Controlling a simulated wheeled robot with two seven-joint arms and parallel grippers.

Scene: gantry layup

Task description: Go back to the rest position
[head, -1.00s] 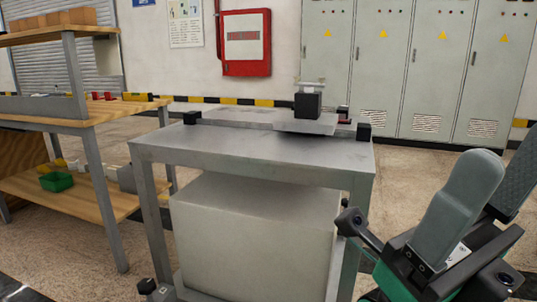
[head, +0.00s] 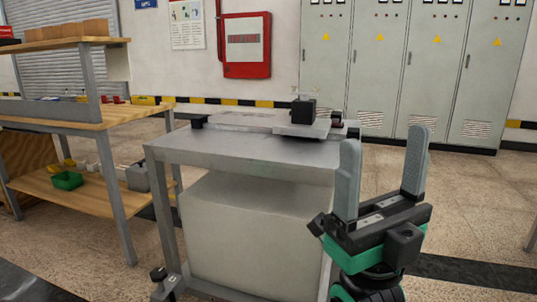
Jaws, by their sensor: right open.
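My right gripper (head: 384,170) stands upright at the right in the head view, its two grey fingers pointing up and spread apart with nothing between them. It is in front of the right side of a grey metal table (head: 215,148) and covers part of that side. My left gripper is not in view.
On the table's far side a flat plate (head: 300,131) carries a black block (head: 303,111). A wooden workbench (head: 130,115) with a green bin (head: 67,180) on its lower shelf stands at the left. Grey cabinets (head: 420,80) line the back wall. Floor right of the table is clear.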

